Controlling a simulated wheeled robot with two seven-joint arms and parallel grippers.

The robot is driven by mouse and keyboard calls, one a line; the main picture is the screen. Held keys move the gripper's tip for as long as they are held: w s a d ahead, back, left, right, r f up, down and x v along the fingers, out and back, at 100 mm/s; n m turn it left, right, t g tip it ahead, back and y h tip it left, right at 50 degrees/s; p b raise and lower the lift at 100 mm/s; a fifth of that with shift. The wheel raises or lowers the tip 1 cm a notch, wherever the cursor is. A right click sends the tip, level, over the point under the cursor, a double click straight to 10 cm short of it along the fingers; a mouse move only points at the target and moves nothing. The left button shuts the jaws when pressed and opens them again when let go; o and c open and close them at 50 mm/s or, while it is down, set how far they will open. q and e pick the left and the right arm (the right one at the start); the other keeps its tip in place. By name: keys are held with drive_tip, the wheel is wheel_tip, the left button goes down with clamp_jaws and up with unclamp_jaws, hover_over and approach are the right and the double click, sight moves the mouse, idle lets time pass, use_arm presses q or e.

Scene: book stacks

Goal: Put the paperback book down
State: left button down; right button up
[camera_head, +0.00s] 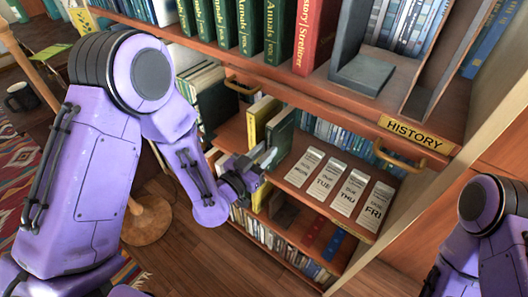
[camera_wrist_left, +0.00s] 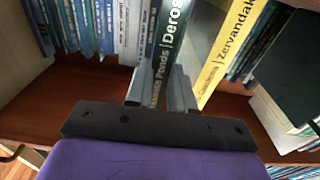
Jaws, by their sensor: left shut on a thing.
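The paperback book (camera_head: 280,135) has a dark green-grey cover and stands upright in the middle shelf, just right of a yellow book (camera_head: 263,117). My left gripper (camera_head: 264,160) reaches into the shelf and is shut on its spine edge. In the left wrist view the two fingers (camera_wrist_left: 160,92) sit either side of the book's dark spine (camera_wrist_left: 172,50), which has white lettering. The book's lower end is hidden by the gripper, so I cannot tell whether it touches the board. My right arm shows at the lower right, but its gripper is out of view.
Day cards (camera_head: 324,178) lie on the shelf board right of the book. A row of blue books (camera_head: 335,133) stands behind. The shelf above, labelled HISTORY (camera_head: 415,134), holds large green and red volumes. In the wrist view the yellow book (camera_wrist_left: 230,48) leans close by.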

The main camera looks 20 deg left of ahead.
use_arm(q)
drive_tip(key=shift+f, duration=0.1)
drive_tip(key=c, duration=1)
unclamp_jaws()
drive_tip(key=shift+s, duration=0.15)
drive_tip(key=p+v, duration=0.3)
drive_tip(key=v, duration=0.8)
drive_tip(key=shift+s+a, duration=0.2)
drive_tip(key=shift+s, duration=0.15)
